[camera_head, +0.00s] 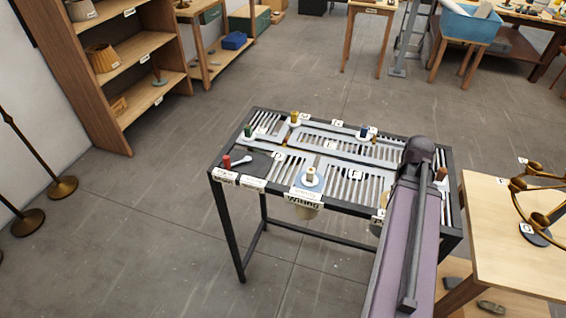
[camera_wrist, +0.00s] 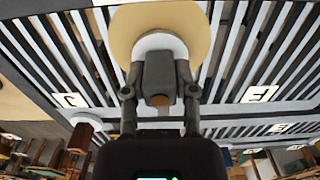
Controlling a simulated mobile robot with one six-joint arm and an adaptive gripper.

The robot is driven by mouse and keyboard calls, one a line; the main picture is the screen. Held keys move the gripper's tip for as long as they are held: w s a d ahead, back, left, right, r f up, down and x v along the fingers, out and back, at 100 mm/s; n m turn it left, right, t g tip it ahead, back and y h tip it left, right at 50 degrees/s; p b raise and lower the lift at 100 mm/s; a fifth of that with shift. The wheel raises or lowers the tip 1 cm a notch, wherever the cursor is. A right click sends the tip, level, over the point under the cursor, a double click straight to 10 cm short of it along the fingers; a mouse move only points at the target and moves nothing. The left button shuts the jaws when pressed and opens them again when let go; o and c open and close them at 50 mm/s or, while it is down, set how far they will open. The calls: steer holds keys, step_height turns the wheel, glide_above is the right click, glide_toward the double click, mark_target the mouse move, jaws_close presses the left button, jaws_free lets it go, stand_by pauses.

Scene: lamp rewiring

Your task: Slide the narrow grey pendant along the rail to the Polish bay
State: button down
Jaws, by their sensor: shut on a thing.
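My gripper (camera_wrist: 160,95) is closed on a grey blocky piece (camera_wrist: 158,72) with a brown end, probably the narrow grey pendant. A white collar and a broad cream disc (camera_wrist: 160,18) show directly behind it. In the head view my arm crosses the right part of the slatted rack (camera_head: 232,188), and my gripper and the held piece are hidden. A front sign reading "Wiring" (camera_head: 303,200) has a pale shade (camera_head: 305,212) beneath it. A sign starting with "P" (camera_head: 378,216) is mostly covered by my arm, so I cannot confirm the Polish bay.
Coloured knobs, including a red one (camera_head: 227,162) and a green one (camera_head: 248,131), stand on the rack. A wooden table (camera_head: 510,245) with a brass fixture (camera_head: 535,212) stands close on the right. Open floor lies to the left; shelves (camera_head: 125,65) stand beyond.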

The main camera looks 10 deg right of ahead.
steer(key=shift+s+a, duration=0.2)
steer(key=shift+s, duration=0.2)
steer(key=shift+c, duration=1.6)
jaws_free()
steer(key=shift+w+d, duration=0.1)
steer(key=shift+w, duration=0.05)
steer(key=shift+w+d, duration=0.4)
steer(key=shift+w, duration=0.3)
steer(key=w+d, duration=0.6)
steer(key=w, duration=0.5)
steer(key=w+a, duration=0.4)
steer(key=a, duration=0.3)
steer(key=w+a, duration=0.4)
steer(key=a, duration=0.4)
steer(key=w+a, duration=0.4)
steer(key=a, duration=0.4)
steer(key=shift+w, duration=0.4)
